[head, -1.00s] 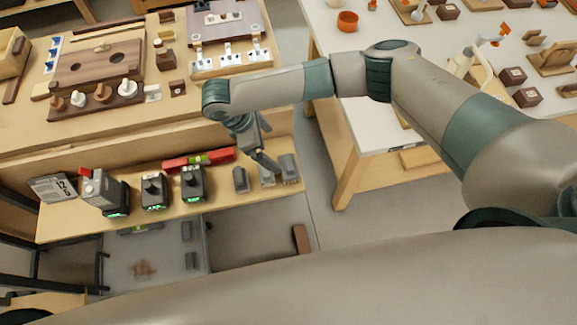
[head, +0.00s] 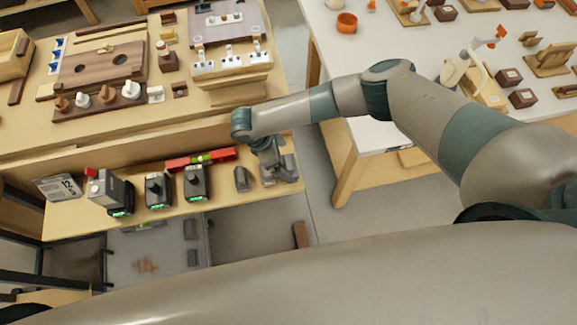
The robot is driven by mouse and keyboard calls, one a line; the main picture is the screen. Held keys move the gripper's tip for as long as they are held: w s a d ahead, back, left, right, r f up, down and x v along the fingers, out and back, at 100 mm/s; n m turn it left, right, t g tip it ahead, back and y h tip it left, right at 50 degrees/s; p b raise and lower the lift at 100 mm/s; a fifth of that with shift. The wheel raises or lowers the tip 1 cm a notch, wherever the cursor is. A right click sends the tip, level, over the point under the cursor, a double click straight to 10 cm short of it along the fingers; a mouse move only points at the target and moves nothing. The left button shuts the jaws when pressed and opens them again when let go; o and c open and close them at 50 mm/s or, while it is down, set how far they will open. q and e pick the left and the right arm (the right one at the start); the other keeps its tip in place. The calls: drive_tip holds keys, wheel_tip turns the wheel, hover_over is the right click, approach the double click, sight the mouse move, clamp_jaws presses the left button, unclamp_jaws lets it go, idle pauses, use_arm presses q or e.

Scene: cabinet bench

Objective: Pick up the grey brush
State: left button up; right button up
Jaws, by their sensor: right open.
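Several small grey upright pieces stand at the right end of the low wooden shelf. One grey piece (head: 241,178) stands clear on the left, and another (head: 290,166) shows at the right. I cannot tell from their shapes which one is the grey brush. My right gripper (head: 272,172) points down over the middle of this group, open, its fingers overlapping the grey pieces there and partly hiding them. Whether it touches any is unclear. My left gripper is not in view.
A red level (head: 200,159) lies along the shelf behind dark battery packs (head: 158,190). The wooden bench (head: 130,118) above holds boards and knobs. A white table (head: 375,128) stands to the right. The shelf's front edge is close.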

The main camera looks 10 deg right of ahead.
sight(288, 161)
drive_tip(key=shift+f, duration=0.1)
drive_tip(key=shift+w+d+f+p, duration=0.15)
drive_tip(key=shift+f+p, duration=0.15)
drive_tip(key=shift+f, duration=0.15)
drive_tip(key=shift+w+d+f+p, duration=0.15)
drive_tip(key=shift+f+p, duration=0.15)
drive_tip(key=shift+f, duration=0.15)
drive_tip(key=shift+p+x, duration=0.3)
drive_tip(key=shift+x, duration=1.25)
drive_tip(key=shift+w+a, duration=0.1)
drive_tip(key=c, duration=1.2)
drive_tip(key=shift+r, duration=0.2)
drive_tip(key=shift+r+b, duration=0.3)
drive_tip(key=shift+r, duration=0.6)
drive_tip(key=shift+s+r+b, duration=0.25)
drive_tip(key=shift+r+b, duration=0.05)
drive_tip(key=shift+r, duration=0.7)
drive_tip(key=s+d+r, duration=0.1)
drive_tip(key=s+r, duration=0.1)
drive_tip(key=s, duration=0.1)
drive_tip(key=s+d+r+b, duration=0.1)
drive_tip(key=s+d+r, duration=0.1)
drive_tip(key=s, duration=0.1)
drive_tip(key=s+d+r, duration=0.2)
drive_tip(key=s+r, duration=0.1)
drive_tip(key=s, duration=0.1)
drive_tip(key=shift+b, duration=0.4)
